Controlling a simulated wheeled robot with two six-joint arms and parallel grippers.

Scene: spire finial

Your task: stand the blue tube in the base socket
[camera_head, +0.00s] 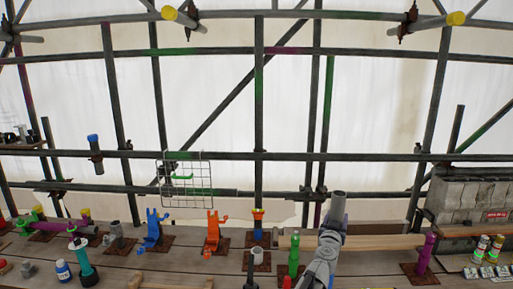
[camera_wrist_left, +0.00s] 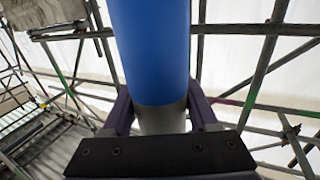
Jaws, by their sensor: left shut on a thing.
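In the left wrist view my left gripper (camera_wrist_left: 160,112) is shut on the blue tube (camera_wrist_left: 152,45). Its dark purple fingers lie on both sides of the grey lower section (camera_wrist_left: 160,120). The blue section runs up out of the picture. In the head view a grey arm of mine (camera_head: 322,258) rises at the bottom centre, and a grey cylinder end (camera_head: 338,197) tops it; no blue shows there. I cannot tell for sure which bench piece is the base socket; a short grey open cylinder (camera_head: 257,256) stands left of the arm. My right gripper is not seen.
The plank bench holds blue (camera_head: 153,229) and orange (camera_head: 213,231) figures, a green bottle shape (camera_head: 293,255) and a purple post (camera_head: 426,252). A wire basket (camera_head: 186,184) hangs on the scaffold. A concrete block (camera_head: 475,199) stands right. Scaffold poles cross behind.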

